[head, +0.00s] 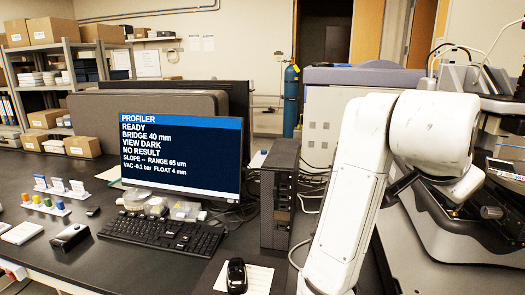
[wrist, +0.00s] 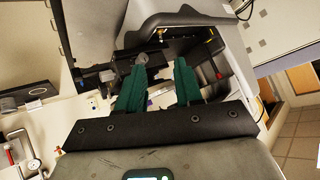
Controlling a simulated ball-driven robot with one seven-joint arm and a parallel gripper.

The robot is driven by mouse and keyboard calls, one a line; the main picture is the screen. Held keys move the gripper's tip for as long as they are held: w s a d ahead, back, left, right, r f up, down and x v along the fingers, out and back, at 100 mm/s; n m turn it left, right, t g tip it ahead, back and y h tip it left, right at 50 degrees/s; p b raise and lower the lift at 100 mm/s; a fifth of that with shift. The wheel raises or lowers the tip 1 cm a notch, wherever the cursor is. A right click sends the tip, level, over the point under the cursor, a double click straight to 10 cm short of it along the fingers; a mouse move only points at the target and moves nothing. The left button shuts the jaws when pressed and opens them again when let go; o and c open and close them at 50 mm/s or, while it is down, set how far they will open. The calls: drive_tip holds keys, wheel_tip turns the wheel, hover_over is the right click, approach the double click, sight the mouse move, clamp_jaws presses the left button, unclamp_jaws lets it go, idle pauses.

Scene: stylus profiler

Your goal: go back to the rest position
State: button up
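My gripper (wrist: 160,75) shows in the wrist view as two green fingers standing apart, with a clear gap and nothing held between them. Beyond the fingertips is the dark profiler (wrist: 207,72), with its open working space facing the gripper. In the head view my white arm rises at the right and bends over toward the profiler (head: 450,245). The fingers are hidden in that view, behind the arm's end. The monitor (head: 180,155) reads PROFILER, READY, BRIDGE 40 mm, VIEW DARK, NO RESULT, VAC -0.1 bar, FLOAT 4 mm.
A dark computer tower (head: 279,195) stands left of my arm, with a mouse (head: 236,275) in front. A keyboard (head: 163,233) and a small black box (head: 70,237) lie on the dark bench. Shelves with cartons (head: 50,30) stand at the back left. Cables run behind the arm.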

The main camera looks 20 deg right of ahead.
drive_tip(key=w+a+f+n+t+y, duration=0.1)
drive_tip(key=a+f+n, duration=0.3)
drive_tip(key=f, duration=0.5)
drive_tip(key=w+a+f+n+t+y, duration=0.1)
drive_tip(key=f+n+t+y, duration=0.1)
drive_tip(key=f+n, duration=0.45)
drive_tip(key=w+a+f+n+t+y, duration=0.1)
drive_tip(key=a+f+n, duration=0.2)
drive_tip(key=f, duration=0.7)
drive_tip(key=s+a+f+n+g+y, duration=0.1)
drive_tip(key=s+a+f+n+y, duration=0.2)
drive_tip(key=s+a+f, duration=0.3)
drive_tip(key=s+a+f+n+y, duration=0.25)
drive_tip(key=s+a+f, duration=0.2)
drive_tip(key=f, duration=0.35)
drive_tip(key=s+f+g+b, duration=0.2)
drive_tip(key=s+f+b, duration=0.2)
drive_tip(key=f, duration=0.3)
drive_tip(key=s+f+g+b, duration=0.2)
drive_tip(key=s+f+b, duration=0.3)
drive_tip(key=f, duration=0.3)
drive_tip(key=shift+s+d+f, duration=0.15)
